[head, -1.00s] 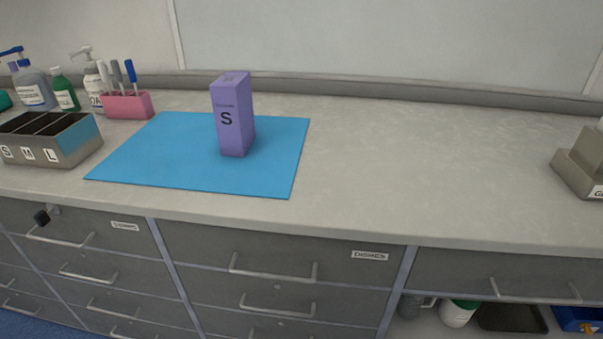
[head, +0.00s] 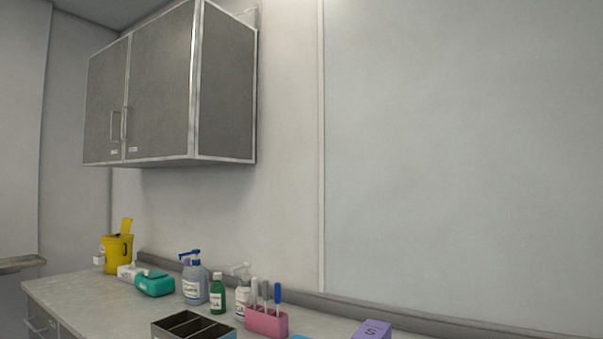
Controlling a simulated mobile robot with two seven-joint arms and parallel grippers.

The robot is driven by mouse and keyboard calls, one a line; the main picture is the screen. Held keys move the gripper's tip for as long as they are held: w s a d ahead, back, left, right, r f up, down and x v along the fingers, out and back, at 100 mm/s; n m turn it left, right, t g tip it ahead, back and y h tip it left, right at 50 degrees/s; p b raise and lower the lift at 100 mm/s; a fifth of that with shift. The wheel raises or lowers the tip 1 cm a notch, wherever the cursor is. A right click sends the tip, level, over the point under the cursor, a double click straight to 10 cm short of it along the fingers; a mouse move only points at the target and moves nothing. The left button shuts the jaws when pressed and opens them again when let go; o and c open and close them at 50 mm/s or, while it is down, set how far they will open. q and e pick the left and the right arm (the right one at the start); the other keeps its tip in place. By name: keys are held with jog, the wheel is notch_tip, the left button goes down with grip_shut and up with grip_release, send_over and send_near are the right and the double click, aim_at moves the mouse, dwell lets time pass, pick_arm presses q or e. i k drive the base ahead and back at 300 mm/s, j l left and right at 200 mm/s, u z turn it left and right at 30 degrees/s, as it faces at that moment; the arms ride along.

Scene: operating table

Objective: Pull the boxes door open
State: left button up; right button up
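A grey wall cabinet (head: 160,85) hangs at the upper left in the head view. It has two doors, a left door (head: 104,90) and a right door (head: 160,75), and both are shut. Each door has an upright bar handle near the middle seam, the left handle (head: 113,126) and the right handle (head: 125,124). Small labels sit below the handles, too small to read. Neither of my grippers is in view.
The counter below holds a yellow bin (head: 118,254), a teal pack (head: 155,284), bottles (head: 195,284), a pink pen holder (head: 266,321), a divided tray (head: 160,331) and a purple box (head: 372,330). The wall right of the cabinet is bare.

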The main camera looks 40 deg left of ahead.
aim_at(160, 107)
jog(key=u, duration=1.85)
jog(key=j+z, duration=0.1)
jog(key=z, duration=0.25)
jog(key=i+j+z, duration=0.1)
jog(key=z, duration=0.25)
jog(key=j+z, duration=0.1)
jog(key=z, duration=0.25)
jog(key=j+z, duration=0.5)
jog(key=j, duration=0.2)
jog(key=j+z, duration=0.1)
jog(key=j, duration=0.3)
jog(key=k+j+z, duration=0.15)
jog(key=j, duration=0.2)
jog(key=j+z, duration=0.1)
jog(key=j, duration=0.3)
jog(key=k+j+z, duration=0.15)
jog(key=j, duration=0.2)
jog(key=k+j+z, duration=0.1)
jog(key=j, duration=0.25)
jog(key=k+j+z, duration=0.1)
jog(key=j, duration=0.25)
jog(key=k, duration=0.05)
